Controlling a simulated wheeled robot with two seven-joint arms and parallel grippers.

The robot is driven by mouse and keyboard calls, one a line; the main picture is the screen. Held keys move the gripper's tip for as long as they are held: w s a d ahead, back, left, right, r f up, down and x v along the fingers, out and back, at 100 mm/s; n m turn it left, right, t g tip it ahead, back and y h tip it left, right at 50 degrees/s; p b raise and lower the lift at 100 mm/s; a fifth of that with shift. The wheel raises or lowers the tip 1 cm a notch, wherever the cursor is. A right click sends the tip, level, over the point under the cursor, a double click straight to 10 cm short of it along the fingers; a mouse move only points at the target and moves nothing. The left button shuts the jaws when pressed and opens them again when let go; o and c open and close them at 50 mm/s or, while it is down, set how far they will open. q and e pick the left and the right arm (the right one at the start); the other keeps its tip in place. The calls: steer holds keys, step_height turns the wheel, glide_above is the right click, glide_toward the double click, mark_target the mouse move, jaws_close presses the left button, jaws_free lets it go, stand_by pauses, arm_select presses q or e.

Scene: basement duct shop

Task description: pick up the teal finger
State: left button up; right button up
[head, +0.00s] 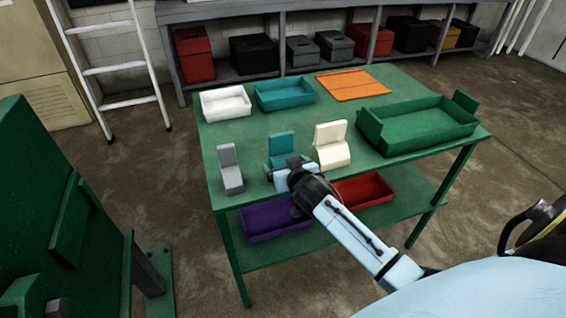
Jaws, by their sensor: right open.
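The teal finger (281,142) stands upright near the front edge of the green table, between a grey finger (230,168) on its left and a cream finger (331,145) on its right. My right gripper (293,165) is at the front of the teal finger and covers its lower part. It is open, and I cannot tell whether it touches the finger. My right arm reaches in from the lower right. My left gripper is not in view.
The green table (230,128) also holds a white tray (225,103), a teal tray (284,94), an orange panel (352,85) and a green tray (425,127). Purple (272,222) and red (362,191) trays are on its lower shelf. Green machinery (55,190) stands at left.

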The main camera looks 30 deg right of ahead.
steer(key=shift+x, duration=1.35)
steer(key=shift+c, duration=0.3)
steer(key=c, duration=1.2)
